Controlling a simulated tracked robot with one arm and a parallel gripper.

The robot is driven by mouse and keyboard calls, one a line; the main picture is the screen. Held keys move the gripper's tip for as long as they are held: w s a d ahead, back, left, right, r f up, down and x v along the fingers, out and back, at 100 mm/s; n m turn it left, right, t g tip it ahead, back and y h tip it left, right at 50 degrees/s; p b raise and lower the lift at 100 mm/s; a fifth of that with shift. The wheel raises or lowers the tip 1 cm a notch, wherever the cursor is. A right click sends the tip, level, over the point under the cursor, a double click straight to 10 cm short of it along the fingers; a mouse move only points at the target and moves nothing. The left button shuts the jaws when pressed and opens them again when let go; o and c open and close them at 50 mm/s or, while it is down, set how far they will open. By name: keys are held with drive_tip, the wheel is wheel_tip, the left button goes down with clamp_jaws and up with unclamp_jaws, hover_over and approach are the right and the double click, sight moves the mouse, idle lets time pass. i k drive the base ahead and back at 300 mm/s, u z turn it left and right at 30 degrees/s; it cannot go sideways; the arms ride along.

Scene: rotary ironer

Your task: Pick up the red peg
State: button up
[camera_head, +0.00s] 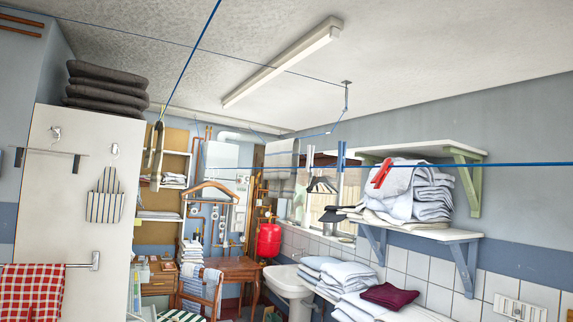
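The red peg (381,173) is clipped on the blue clothesline (480,164) that runs across the picture, right of the middle. It is tilted, with its upper end to the right, and shows in front of the folded grey-white towels. A blue peg (341,156) stands upright on the same line to its left. A paler peg (310,157) is further left, near the line. My gripper is not in view, so I cannot see its fingers or whether they hold anything.
A shelf (455,236) with folded towels (415,190) is on the right wall behind the red peg. Another blue line (197,45) crosses upper left. A white cabinet (75,200) stands left. Below are a sink (290,282), more folded towels and a wooden desk (233,264).

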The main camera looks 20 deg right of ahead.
sight(384, 167)
drive_tip(key=u, duration=0.1)
drive_tip(key=i, duration=1.6)
drive_tip(key=z, duration=0.7)
